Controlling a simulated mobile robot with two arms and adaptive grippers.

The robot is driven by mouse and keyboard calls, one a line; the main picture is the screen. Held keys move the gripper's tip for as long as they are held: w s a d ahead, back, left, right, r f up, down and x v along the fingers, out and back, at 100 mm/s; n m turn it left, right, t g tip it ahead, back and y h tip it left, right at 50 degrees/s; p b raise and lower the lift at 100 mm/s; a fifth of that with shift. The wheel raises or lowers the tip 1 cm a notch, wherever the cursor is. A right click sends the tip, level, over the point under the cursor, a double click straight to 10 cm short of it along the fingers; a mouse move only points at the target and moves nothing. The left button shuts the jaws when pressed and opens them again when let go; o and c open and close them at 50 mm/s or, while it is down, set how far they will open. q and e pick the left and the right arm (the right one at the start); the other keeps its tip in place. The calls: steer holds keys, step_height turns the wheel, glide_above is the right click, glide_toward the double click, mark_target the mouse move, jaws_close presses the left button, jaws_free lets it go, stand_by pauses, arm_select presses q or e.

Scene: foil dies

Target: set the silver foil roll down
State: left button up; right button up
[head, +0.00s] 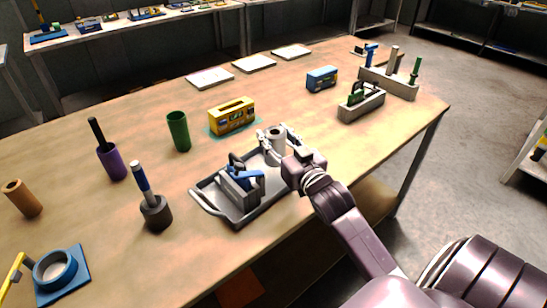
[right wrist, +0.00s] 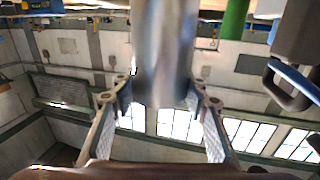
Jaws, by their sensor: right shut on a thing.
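The silver foil roll (head: 276,148) stands upright at the far right end of the dark grey tray (head: 256,215). I cannot tell whether its base touches the tray. My right gripper (head: 275,136) is shut around the roll, one finger showing on its left. In the right wrist view the roll (right wrist: 165,45) is a blurred shiny cylinder between the two fingers (right wrist: 160,95). My left gripper is not in view.
A grey block with a blue-handled tool (head: 240,187) sits in the tray's near part. A yellow box (head: 232,116) stands just behind the tray, with a green cup (head: 178,131) to its left. A grey holder (head: 361,106) stands to the right. The table's front edge is close.

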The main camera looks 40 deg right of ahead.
step_height(320, 180, down, 3)
steer(key=shift+r, duration=0.1)
step_height(320, 180, down, 4)
steer(key=shift+r, duration=0.15)
steer(key=shift+f, duration=0.25)
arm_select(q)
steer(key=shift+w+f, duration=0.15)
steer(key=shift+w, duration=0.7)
arm_select(e)
steer(key=shift+f, duration=0.1)
steer(key=o, duration=1.3)
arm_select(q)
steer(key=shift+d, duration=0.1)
